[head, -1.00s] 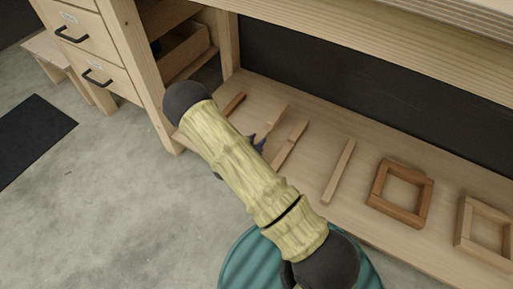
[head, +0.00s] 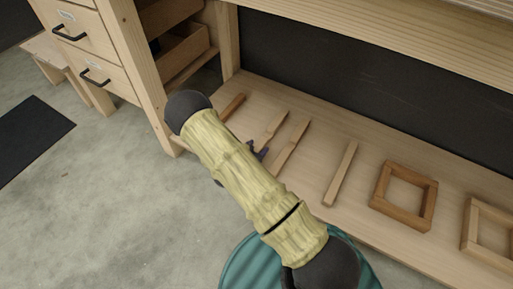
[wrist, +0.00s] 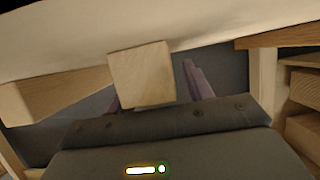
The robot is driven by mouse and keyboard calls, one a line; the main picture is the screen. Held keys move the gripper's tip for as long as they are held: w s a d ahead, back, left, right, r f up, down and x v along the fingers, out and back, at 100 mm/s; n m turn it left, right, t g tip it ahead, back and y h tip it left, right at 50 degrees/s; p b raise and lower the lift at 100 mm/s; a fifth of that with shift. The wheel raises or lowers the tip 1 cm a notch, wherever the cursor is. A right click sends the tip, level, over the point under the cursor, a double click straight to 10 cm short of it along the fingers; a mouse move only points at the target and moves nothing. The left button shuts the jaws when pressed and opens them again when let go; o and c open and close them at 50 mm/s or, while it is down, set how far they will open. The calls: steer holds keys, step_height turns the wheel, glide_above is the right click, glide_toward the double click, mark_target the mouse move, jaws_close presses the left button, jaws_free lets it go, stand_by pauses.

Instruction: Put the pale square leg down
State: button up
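The pale square leg (wrist: 142,76) shows its square end in the wrist view, against the pale shelf surface at the top. My gripper (wrist: 155,88) has its two purple fingers apart, one on each side of the leg. A gap shows between the leg and the right finger; the leg partly covers the left finger. In the head view, my gripper (head: 257,151) is mostly behind my arm, beside a pale stick (head: 272,126) on the lower shelf that appears to be this leg. Its near end is hidden.
The lower shelf (head: 318,150) also holds a brown stick (head: 232,106), another pale stick (head: 291,147), a longer stick (head: 341,174), a brown square frame (head: 379,200) and a paler frame (head: 468,228). Drawers (head: 88,50) stand left. The bench top overhangs the shelf.

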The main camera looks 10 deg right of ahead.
steer(key=shift+r, duration=0.2)
steer(key=shift+s+a+r+p, duration=0.2)
steer(key=shift+a+p, duration=0.05)
steer(key=shift+p, duration=0.1)
steer(key=p+v, duration=0.5)
steer(key=v, duration=0.5)
steer(key=shift+r+p, duration=0.1)
steer(key=shift+p, duration=0.2)
steer(key=shift+s+a, duration=0.4)
steer(key=shift+s, duration=0.05)
